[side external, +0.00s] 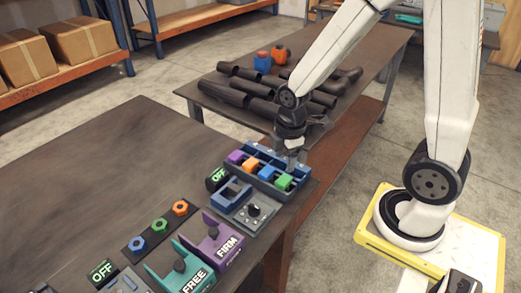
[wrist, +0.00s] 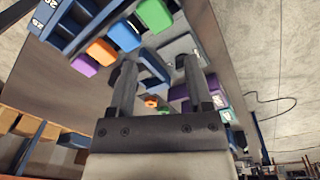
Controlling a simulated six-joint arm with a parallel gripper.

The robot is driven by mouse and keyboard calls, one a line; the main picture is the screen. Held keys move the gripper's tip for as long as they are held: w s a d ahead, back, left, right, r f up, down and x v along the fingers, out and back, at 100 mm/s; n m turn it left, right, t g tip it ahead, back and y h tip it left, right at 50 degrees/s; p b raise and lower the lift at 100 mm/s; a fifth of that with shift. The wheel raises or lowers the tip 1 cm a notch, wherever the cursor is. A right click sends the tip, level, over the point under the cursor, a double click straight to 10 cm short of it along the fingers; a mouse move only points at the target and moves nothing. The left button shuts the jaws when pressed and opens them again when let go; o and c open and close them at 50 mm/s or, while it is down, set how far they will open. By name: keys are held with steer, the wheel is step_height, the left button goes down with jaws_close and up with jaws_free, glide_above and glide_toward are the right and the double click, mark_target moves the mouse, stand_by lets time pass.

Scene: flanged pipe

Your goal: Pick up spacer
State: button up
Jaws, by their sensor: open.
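A blue rack (side external: 305,179) sits at the far right edge of the near table. It holds a row of coloured blocks: purple (side external: 236,157), orange (side external: 251,165), blue (side external: 266,172) and green (side external: 284,182). I cannot tell which of them, if any, is the spacer. My gripper (side external: 291,164) is at the rack, close to its back side near the green end. In the wrist view my gripper (wrist: 157,68) has its fingers apart with nothing held between them. The green block (wrist: 154,14) and blue block (wrist: 124,34) show beyond the fingertips.
A grey panel with a knob (side external: 254,210) stands before the rack. Purple FIRM (side external: 222,245) and teal FREE (side external: 192,268) holders are nearer. Coloured nuts (side external: 159,226) lie on a dark strip. Dark pipes (side external: 250,90) cover the back table. The near table's left is clear.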

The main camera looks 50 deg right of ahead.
mark_target(284, 180)
steer(key=n, duration=0.2)
steer(key=d+n, duration=0.1)
steer(key=f+n, duration=0.1)
steer(key=n, duration=0.1)
steer(key=shift+w+d+f+n+g, duration=0.1)
steer(key=shift+w+d+n+g, duration=0.05)
steer(key=shift+w+n+g, duration=0.2)
steer(key=shift+s, duration=0.1)
steer(key=shift+f, duration=1.3)
steer(key=shift+f, duration=0.15)
steer(key=shift+f, duration=2.45)
jaws_close()
